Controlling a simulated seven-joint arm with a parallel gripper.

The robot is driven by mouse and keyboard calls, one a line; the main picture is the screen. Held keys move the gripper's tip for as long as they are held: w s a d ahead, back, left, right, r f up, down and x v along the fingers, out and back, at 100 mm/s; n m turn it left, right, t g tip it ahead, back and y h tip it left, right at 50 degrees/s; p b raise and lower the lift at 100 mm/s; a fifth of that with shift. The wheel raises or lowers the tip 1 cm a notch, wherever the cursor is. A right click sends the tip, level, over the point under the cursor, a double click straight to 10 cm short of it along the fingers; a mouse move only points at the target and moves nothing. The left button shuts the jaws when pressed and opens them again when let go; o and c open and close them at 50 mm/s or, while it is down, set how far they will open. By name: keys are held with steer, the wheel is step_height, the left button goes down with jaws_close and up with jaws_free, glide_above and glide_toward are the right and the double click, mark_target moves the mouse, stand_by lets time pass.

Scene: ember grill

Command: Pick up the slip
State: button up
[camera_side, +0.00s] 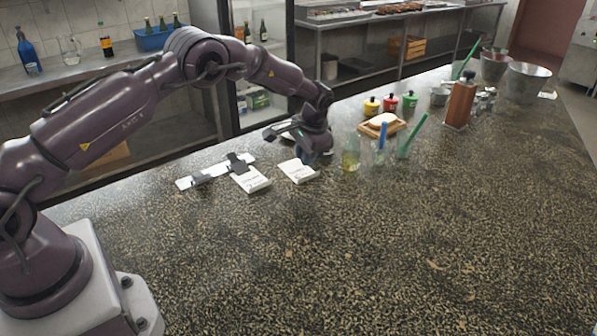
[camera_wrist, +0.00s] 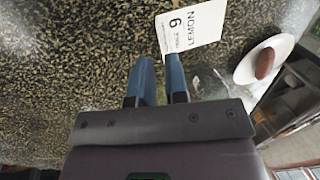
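A white slip (camera_wrist: 190,28) printed "9" and "LEMON" lies flat on the speckled counter in the wrist view, just beyond my fingertips. What appears to be the same slip (camera_side: 298,171) lies below and left of my gripper in the side view. My gripper (camera_wrist: 160,62) has two blue fingers with a narrow gap between them, and only counter shows in the gap. The right fingertip is close to the slip's lower edge; I cannot tell whether they touch. In the side view my gripper (camera_side: 308,159) points down, low over the counter. Its fingertips are partly hard to make out.
A metal rail (camera_side: 190,182) with dark clips and another white slip (camera_side: 250,180) lie to the left. A white plate (camera_wrist: 264,60) with a brown item is near the slip. Glasses (camera_side: 351,160) and a wooden board (camera_side: 370,130) stand right. The front counter is clear.

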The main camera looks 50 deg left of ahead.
mark_target(301, 182)
steer(key=x, duration=0.8)
steer(key=shift+d, duration=0.15)
jaws_close()
steer(key=shift+r, duration=0.1)
